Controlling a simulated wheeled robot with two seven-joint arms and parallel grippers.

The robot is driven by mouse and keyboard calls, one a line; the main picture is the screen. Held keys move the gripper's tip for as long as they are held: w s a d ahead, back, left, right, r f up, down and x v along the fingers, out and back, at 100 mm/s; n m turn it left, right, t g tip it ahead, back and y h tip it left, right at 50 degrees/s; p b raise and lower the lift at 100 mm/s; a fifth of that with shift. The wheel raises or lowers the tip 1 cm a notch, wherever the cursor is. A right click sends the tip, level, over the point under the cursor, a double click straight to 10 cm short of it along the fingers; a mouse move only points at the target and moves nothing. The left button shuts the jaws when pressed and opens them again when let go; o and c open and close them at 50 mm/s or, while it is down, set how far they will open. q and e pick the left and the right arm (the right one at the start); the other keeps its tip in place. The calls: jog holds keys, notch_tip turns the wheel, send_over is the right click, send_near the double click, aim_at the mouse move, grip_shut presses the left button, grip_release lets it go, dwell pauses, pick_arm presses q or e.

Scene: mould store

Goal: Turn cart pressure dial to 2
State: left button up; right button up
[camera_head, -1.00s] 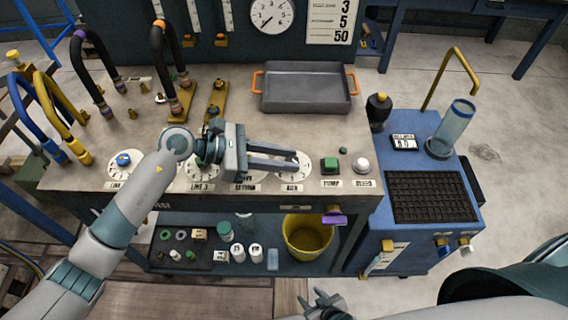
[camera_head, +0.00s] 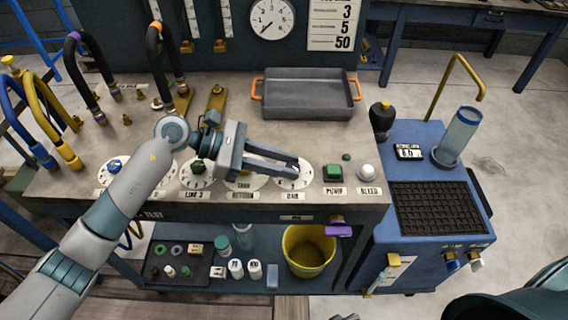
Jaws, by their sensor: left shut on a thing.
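A row of round white dials lies along the front of the bench top. The rightmost white dial (camera_head: 305,182) has my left gripper (camera_head: 293,171) over it, with the fingertips shut on its knob. The fingers hide the knob and its pointer, so I cannot tell the number it is set to. The small label under this dial is hard to read. Only a scrap of my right gripper (camera_head: 346,317) shows at the bottom edge, and its jaws cannot be made out.
Beside the held dial are a green button (camera_head: 333,172) and a white button (camera_head: 367,172). A grey tray (camera_head: 308,113) with orange handles stands behind. A blue cart (camera_head: 432,150) stands at right with a clear cylinder (camera_head: 459,134). A yellow bucket (camera_head: 308,248) stands on the lower shelf.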

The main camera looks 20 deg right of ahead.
pick_arm(q)
jog(key=o, duration=1)
jog(key=shift+o, duration=0.2)
jog(key=shift+a, duration=0.1)
pick_arm(e)
jog(key=shift+f, duration=0.1)
pick_arm(q)
jog(key=shift+w+a+r, duration=0.2)
jog(key=shift+a, duration=0.3)
jog(key=b+v, duration=0.1)
jog(key=v, duration=0.4)
jog(key=shift+w+a+b, duration=0.1)
jog(key=shift+a+b, duration=0.2)
jog(key=shift+b, duration=0.05)
jog(key=b+v, duration=0.2)
jog(key=v, duration=0.8)
jog(key=shift+a+r, duration=0.15)
jog(key=shift+r, duration=0.15)
pick_arm(e)
jog(key=shift+g, duration=0.4)
jog(key=r, duration=0.3)
jog(key=w+r, duration=0.1)
jog(key=r, duration=0.1)
jog(key=shift+d+r, duration=0.15)
jog(key=shift+r, duration=0.05)
jog(key=shift+s, duration=0.1)
